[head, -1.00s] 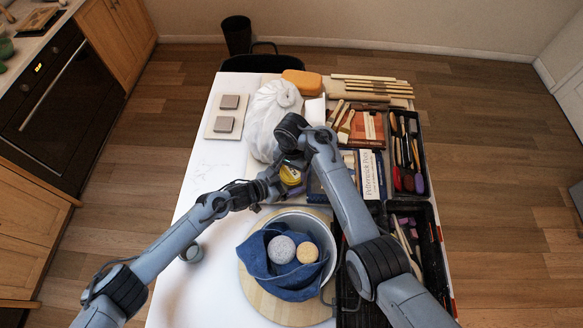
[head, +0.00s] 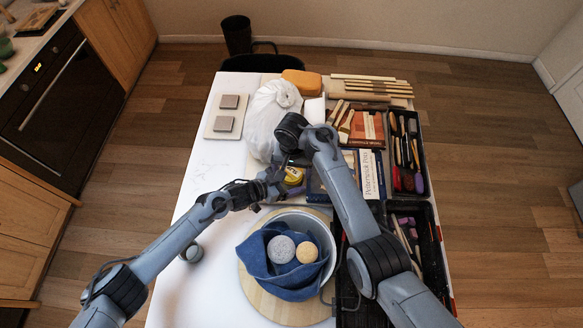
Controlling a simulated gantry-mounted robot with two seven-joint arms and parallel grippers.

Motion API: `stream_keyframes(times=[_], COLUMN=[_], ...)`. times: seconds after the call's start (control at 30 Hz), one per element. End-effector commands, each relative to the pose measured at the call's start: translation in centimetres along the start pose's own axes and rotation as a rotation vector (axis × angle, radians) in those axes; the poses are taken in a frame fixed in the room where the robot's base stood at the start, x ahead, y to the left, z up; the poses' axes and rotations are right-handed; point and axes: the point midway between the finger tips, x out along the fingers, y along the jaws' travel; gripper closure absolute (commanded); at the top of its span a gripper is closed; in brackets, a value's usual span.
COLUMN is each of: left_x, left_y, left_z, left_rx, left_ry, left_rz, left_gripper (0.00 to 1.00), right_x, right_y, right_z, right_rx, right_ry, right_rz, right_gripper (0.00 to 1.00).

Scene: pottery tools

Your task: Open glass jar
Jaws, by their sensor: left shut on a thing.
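A small jar with a yellow top (head: 293,176) is in the middle of the table in the head view, partly hidden by my arms. My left gripper (head: 281,182) is at the left side of the jar and is shut on it. My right gripper (head: 296,160) is just beyond and above the jar, and its fingers are mostly hidden behind its own wrist. I cannot tell whether it touches the top.
A bowl (head: 325,230) with a blue cloth (head: 262,275) and two round sponges stands in front on a round wooden board (head: 285,312). A white bag (head: 270,115) lies behind. Black tool trays (head: 424,270), brushes and books fill the right side.

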Motion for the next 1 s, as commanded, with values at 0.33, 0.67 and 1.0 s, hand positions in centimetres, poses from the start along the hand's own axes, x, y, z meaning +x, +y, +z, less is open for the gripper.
stream_keyframes(times=[0.33, 0.67, 1.0], left_x=[0.1, 0.1, 0.1], left_y=[0.2, 0.1, 0.1], left_z=[0.1, 0.1, 0.1], left_rx=[0.002, 0.001, 0.001], left_ry=[-0.002, -0.002, -0.002], left_rz=[0.002, 0.002, 0.002], left_gripper=[0.97, 0.97, 0.97], right_x=[-0.8, -4.1, -7.0], right_y=[-0.5, -0.4, -0.3], right_z=[0.1, 0.1, 0.1], right_rx=[-0.005, -0.003, 0.197], right_ry=[0.002, 0.001, 0.002], right_rz=[-0.01, -0.008, -0.007], right_gripper=[0.0, 0.0, 0.02])
